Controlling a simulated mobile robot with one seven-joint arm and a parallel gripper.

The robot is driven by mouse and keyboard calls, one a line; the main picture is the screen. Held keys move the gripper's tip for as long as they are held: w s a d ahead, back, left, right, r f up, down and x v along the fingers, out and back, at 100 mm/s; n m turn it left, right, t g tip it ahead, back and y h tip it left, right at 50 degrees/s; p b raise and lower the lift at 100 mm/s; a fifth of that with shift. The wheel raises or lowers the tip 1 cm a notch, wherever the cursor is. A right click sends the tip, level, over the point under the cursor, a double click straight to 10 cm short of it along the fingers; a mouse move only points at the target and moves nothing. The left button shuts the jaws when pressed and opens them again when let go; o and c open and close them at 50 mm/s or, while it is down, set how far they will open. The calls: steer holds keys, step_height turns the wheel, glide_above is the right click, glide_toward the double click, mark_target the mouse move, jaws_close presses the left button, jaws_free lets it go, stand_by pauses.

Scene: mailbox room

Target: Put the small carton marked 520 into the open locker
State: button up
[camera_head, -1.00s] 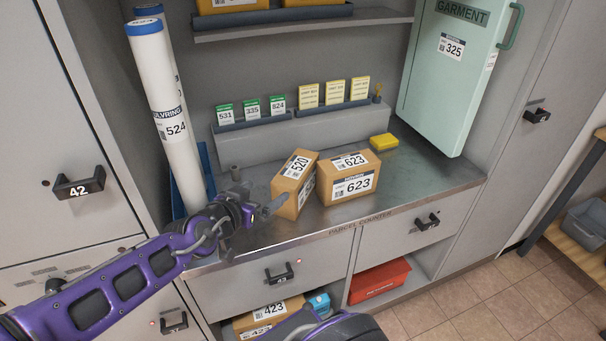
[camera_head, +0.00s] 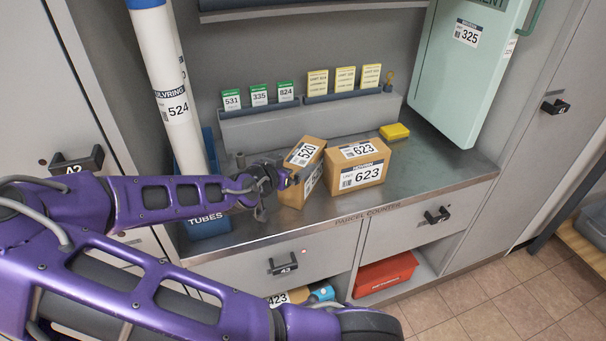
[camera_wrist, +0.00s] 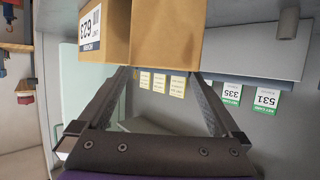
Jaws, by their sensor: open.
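The small carton marked 520 (camera_head: 298,187) stands on the metal parcel counter (camera_head: 420,165), close to the left side of the carton marked 623 (camera_head: 361,176). My gripper (camera_head: 284,183) is at the left side of the 520 carton in the head view, its fingers partly hidden. In the wrist view my gripper (camera_wrist: 163,78) has its fingers apart with nothing held between them. The 520 carton's plain brown side (camera_wrist: 168,35) lies just past the fingertips there. Whether a finger touches it I cannot tell. No open locker door is visible.
A white tube marked 524 (camera_head: 167,95) stands in the blue tubes bin (camera_head: 208,225) at the left. A yellow block (camera_head: 395,131) lies behind the 623 carton. Card racks (camera_head: 300,122) line the back. A green garment case (camera_head: 455,75) stands right. The counter's right part is clear.

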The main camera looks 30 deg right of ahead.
mark_target(302, 155)
steer(key=shift+r+b+x, duration=0.15)
steer(key=shift+b+x, duration=0.1)
steer(key=shift+x, duration=1.55)
steer(key=shift+r+b+x, duration=0.15)
steer(key=shift+b+x, duration=0.1)
steer(key=shift+x, duration=1.5)
steer(key=shift+w, duration=0.15)
steer(key=shift+c, duration=0.2)
jaws_close()
